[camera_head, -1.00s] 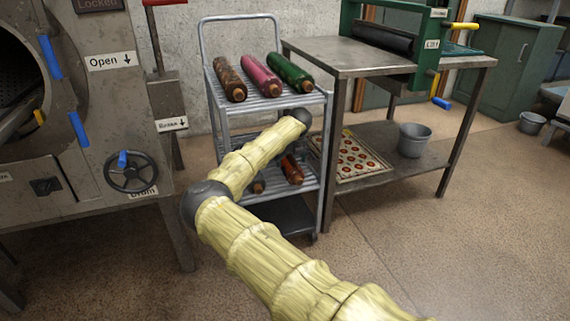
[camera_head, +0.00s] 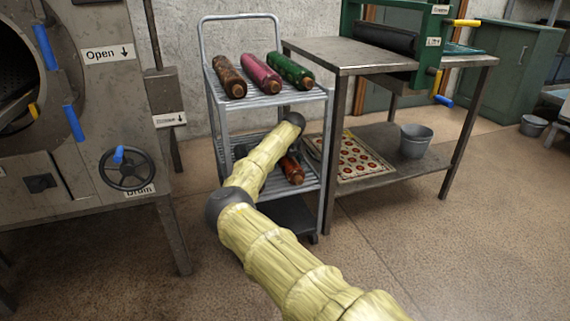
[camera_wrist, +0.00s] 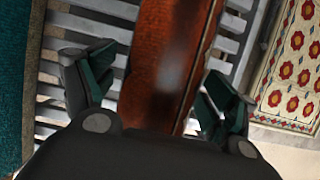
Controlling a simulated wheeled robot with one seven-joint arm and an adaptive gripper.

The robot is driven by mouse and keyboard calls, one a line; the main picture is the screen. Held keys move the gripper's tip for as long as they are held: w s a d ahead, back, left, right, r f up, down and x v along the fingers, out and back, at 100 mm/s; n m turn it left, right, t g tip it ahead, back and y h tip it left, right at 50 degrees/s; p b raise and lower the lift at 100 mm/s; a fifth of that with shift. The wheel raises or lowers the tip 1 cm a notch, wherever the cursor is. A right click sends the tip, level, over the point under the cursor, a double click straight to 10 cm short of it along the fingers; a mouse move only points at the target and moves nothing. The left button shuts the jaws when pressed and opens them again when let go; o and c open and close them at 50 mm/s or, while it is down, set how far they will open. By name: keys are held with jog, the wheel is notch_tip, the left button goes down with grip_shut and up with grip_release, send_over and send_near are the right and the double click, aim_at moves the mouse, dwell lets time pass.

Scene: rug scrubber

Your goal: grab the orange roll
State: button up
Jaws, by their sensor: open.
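The orange roll (camera_head: 293,170) lies on the lower slatted shelf of the metal cart, partly hidden behind my arm in the head view. In the wrist view the orange-brown roll (camera_wrist: 168,62) runs lengthwise between the two spread fingers. My gripper (camera_wrist: 157,95) is open, with one dark green-padded finger on each side of the roll and gaps showing on both sides. The near end of the roll is hidden behind the gripper's body. In the head view my gripper is mostly hidden behind my wrist.
The cart (camera_head: 325,150) has brown (camera_head: 229,76), pink (camera_head: 261,74) and green (camera_head: 290,71) rolls on its top shelf. A metal table (camera_head: 390,52) stands close on the right, with a patterned rug (camera_head: 358,160) and bucket (camera_head: 416,141) below. A teal item (camera_wrist: 12,90) lies left of the gripper.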

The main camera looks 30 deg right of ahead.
jog(key=shift+r, duration=0.15)
jog(key=c, duration=1.8)
jog(key=shift+o, duration=0.2)
